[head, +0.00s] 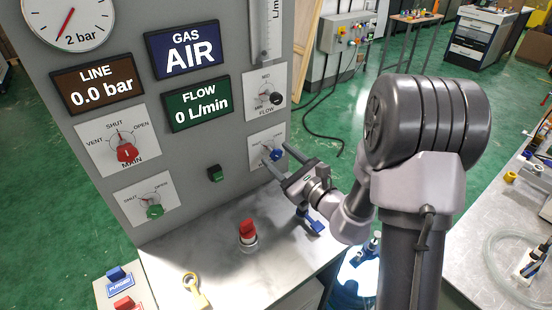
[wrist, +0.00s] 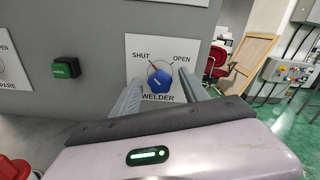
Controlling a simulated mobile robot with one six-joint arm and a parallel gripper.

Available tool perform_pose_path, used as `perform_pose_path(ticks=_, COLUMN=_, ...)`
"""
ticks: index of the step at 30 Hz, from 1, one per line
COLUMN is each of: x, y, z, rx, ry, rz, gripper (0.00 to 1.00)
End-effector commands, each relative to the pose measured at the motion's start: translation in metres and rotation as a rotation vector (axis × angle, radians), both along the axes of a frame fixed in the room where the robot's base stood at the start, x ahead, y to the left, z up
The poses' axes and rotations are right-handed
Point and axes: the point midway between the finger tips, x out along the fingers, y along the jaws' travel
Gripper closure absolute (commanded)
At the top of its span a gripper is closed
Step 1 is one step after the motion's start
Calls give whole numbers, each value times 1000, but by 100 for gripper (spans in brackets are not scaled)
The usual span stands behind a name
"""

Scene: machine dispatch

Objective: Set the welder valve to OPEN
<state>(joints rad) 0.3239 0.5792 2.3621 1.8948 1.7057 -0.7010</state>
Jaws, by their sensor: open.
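The welder valve is a blue knob (wrist: 160,82) on a white plate marked SHUT, OPEN and WELDER. Its pointer line leans up and left toward SHUT. The knob also shows in the head view (head: 277,154), low on the right of the grey panel. My gripper (wrist: 159,77) is open, with one finger on the left of the knob and one on the right. I see gaps beside the knob, and I cannot tell how deep the fingertips reach. In the head view my gripper (head: 275,155) points at the panel, partly covering the welder plate.
The red MAIN knob (head: 127,150), green SPARE knob (head: 154,211) and dark FLOW knob (head: 277,99) are on the same panel. A green button (head: 215,174) sits left of the welder plate.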

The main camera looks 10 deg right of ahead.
Motion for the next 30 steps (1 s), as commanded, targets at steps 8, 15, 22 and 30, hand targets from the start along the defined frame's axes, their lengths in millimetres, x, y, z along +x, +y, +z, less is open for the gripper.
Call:
perform_pose_path(ticks=8, x=17, y=7, z=-1, rx=1, ry=1, rz=0, gripper=48)
perform_pose_path(ticks=15, x=16, y=7, z=-1, rx=0, ry=1, rz=0, gripper=61)
perform_pose_path(ticks=22, x=16, y=7, z=-1, rx=0, ry=1, rz=0, gripper=100)
perform_pose_path(ticks=30, x=16, y=7, z=0, rx=26, ry=12, rz=0, gripper=100)
